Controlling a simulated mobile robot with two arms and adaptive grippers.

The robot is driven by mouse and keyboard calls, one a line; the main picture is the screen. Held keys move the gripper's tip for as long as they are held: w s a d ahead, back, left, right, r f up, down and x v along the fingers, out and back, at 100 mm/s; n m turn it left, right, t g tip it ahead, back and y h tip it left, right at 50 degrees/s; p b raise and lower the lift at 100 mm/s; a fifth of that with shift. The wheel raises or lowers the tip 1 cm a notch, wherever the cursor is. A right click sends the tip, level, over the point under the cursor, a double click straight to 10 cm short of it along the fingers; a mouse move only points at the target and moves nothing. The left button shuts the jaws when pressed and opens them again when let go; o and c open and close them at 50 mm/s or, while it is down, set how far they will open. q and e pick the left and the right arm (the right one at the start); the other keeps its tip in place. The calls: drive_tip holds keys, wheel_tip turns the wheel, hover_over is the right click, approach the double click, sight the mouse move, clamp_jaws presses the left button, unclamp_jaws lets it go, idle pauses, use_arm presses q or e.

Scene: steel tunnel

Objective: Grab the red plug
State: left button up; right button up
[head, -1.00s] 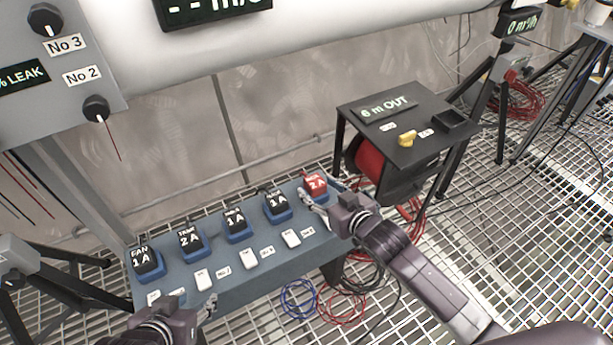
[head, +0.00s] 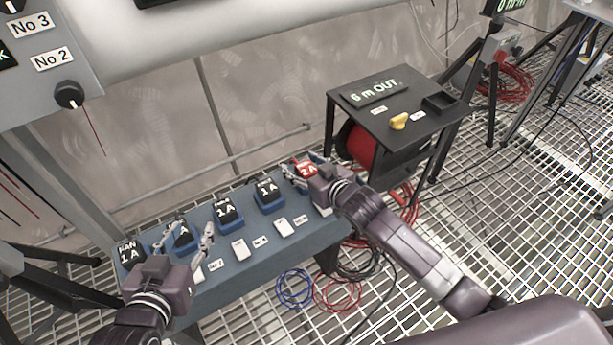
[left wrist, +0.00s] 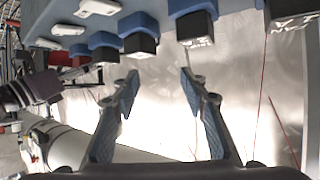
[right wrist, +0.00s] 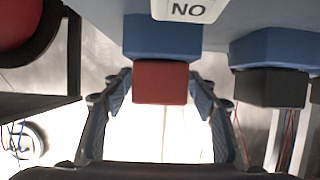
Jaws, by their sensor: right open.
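The red plug (head: 305,169) sits in a blue socket at the right end of the blue-grey bench, marked 2 A. In the right wrist view the red plug (right wrist: 161,83) hangs from its blue socket (right wrist: 162,37) between the two fingers. My right gripper (head: 300,181) is open, its fingers either side of the plug with gaps showing. It also shows in the right wrist view (right wrist: 160,92).
Several black plugs, such as this one (head: 268,188), stand in blue sockets along the bench (head: 262,262). A black reel stand (head: 390,85) with a red reel is just right of the red plug. Coiled cables (head: 335,292) lie on the grating below.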

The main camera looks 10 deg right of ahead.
use_arm(q)
wheel_tip(320, 180, up, 6)
drive_tip(key=w+d+t+h, duration=0.1)
drive_tip(key=w+t, duration=0.1)
drive_tip(key=t, duration=0.1)
drive_tip(key=shift+w+d+b, duration=0.25)
drive_tip(key=shift+w+b, duration=0.05)
drive_tip(key=shift+b, duration=0.15)
use_arm(e)
drive_tip(key=x, duration=0.2)
drive_tip(key=shift+w+a+f, duration=0.1)
drive_tip(key=shift+w+f, duration=0.05)
drive_tip(key=shift+w, duration=0.25)
clamp_jaws()
